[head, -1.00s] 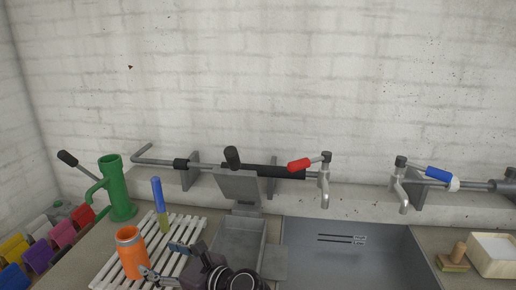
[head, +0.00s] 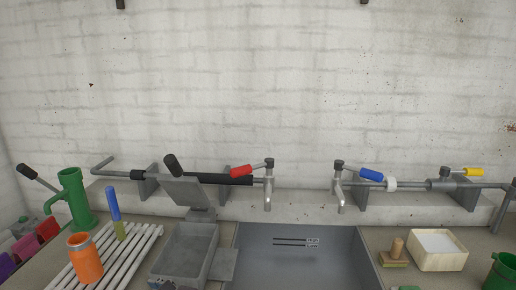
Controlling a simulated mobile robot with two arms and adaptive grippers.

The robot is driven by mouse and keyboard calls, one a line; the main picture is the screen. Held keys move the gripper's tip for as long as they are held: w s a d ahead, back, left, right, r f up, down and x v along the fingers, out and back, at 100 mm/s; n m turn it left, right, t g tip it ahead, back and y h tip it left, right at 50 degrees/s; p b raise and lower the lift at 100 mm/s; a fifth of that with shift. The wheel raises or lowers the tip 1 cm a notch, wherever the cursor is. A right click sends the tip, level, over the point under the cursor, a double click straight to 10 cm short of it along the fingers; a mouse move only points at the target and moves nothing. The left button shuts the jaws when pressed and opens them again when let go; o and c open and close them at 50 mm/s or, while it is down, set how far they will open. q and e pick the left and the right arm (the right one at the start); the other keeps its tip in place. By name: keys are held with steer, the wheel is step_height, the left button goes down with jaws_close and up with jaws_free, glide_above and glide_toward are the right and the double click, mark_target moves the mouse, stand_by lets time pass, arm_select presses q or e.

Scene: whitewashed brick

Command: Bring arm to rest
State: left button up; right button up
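Only a small dark and bluish piece (head: 161,285) shows at the bottom edge of the head view, below the grey metal tray. It looks like the tip of my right gripper, but most of it is out of frame, so I cannot tell whether it is open or shut. My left gripper is not in view. The orange jar (head: 86,262) stands upright on the white slatted rack (head: 130,255), apart from that tip. A blue and olive stick-like tool (head: 113,205) stands tilted at the rack's back edge.
A green hand pump (head: 75,200) stands at the left. The grey tray with a raised lid (head: 183,255) sits beside the sink (head: 300,255).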

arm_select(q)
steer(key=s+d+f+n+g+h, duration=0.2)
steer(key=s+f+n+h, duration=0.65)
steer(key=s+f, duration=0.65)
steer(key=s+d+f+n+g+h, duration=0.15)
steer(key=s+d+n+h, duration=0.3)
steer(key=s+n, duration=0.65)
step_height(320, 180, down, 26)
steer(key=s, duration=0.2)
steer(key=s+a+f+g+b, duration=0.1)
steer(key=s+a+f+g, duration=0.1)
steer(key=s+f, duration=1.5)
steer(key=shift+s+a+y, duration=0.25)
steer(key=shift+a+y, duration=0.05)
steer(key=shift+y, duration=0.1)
